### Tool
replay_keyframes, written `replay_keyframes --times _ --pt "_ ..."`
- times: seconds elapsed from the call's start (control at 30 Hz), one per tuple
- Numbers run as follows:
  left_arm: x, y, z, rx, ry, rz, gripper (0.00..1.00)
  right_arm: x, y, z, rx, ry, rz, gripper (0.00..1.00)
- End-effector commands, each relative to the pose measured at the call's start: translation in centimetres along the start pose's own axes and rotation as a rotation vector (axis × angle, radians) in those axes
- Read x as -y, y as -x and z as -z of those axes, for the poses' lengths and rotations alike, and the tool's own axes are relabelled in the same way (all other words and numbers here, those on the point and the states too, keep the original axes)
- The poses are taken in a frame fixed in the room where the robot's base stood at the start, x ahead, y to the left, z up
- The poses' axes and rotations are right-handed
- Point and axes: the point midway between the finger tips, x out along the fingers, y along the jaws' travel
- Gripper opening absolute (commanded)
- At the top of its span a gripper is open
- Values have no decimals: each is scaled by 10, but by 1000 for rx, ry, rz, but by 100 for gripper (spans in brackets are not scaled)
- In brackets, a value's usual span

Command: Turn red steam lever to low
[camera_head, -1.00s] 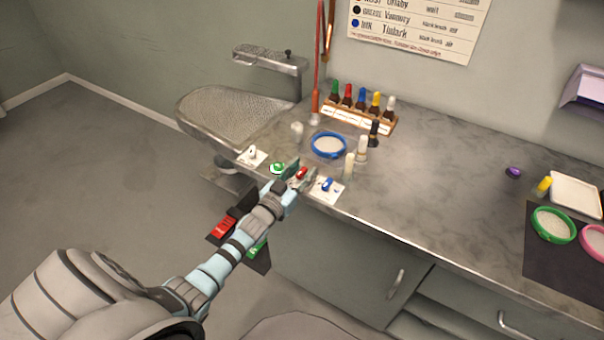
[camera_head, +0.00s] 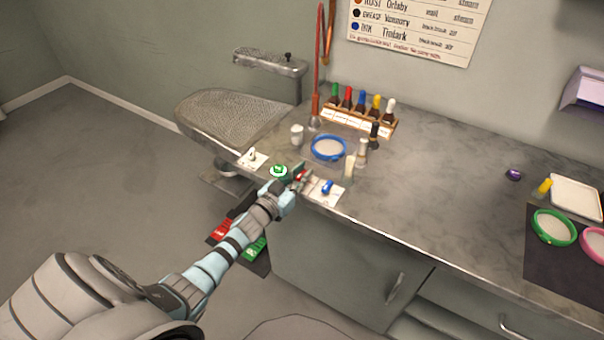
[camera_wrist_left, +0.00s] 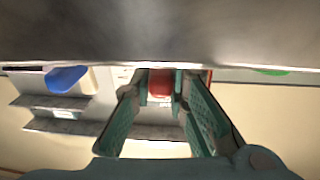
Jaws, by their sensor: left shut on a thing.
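The red steam lever (camera_head: 301,175) is at the front edge of the counter, between a green round control and a blue lever. My left gripper (camera_head: 299,178) is at it and partly hides it in the head view. In the left wrist view the red lever (camera_wrist_left: 160,83) sits between the two teal fingers of my left gripper (camera_wrist_left: 160,92), which are shut on it. I cannot read the lever's setting. My right gripper is not in view.
The blue lever (camera_head: 327,187) is just right of the gripper, and the green control (camera_head: 279,171) just left. A white switch plate (camera_head: 252,159) is further left.

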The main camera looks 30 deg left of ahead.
Motion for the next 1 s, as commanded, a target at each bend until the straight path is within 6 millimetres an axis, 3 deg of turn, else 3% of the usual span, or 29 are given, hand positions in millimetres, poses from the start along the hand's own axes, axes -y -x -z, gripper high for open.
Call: replay_keyframes --times 0.37,0.8,1.0 --pt "2 0 -3 3 -2 -273 0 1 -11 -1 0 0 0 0" --pt "2 0 -7 0 -1 -599 0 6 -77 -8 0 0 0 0" --pt "1 0 -5 1 0 -677 0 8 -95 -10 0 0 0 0"
